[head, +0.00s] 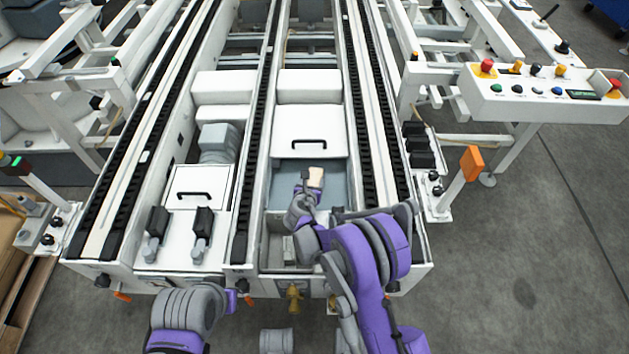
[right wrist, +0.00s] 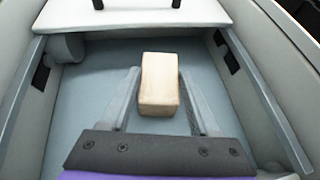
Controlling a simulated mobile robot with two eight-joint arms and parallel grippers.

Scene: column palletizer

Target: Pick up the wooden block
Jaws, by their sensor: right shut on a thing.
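The wooden block (head: 316,177) is a small pale tan box in the right-hand bay of the machine, in front of a white cover with a black handle. In the right wrist view the block (right wrist: 160,86) stands between the two grey fingers of my right gripper (right wrist: 159,97), above the blue-grey bay floor. My right gripper (head: 313,186) is shut on the block. The block's lower end is hidden, and I cannot tell whether it touches the floor. Part of my left arm shows at the bottom of the head view, but its gripper does not.
White bay walls and black chain rails (head: 376,130) flank the bay closely on both sides. The white cover (head: 309,130) closes off the bay's far side. A control panel (head: 545,92) with buttons stands at the right, and an orange box (head: 472,163) below it.

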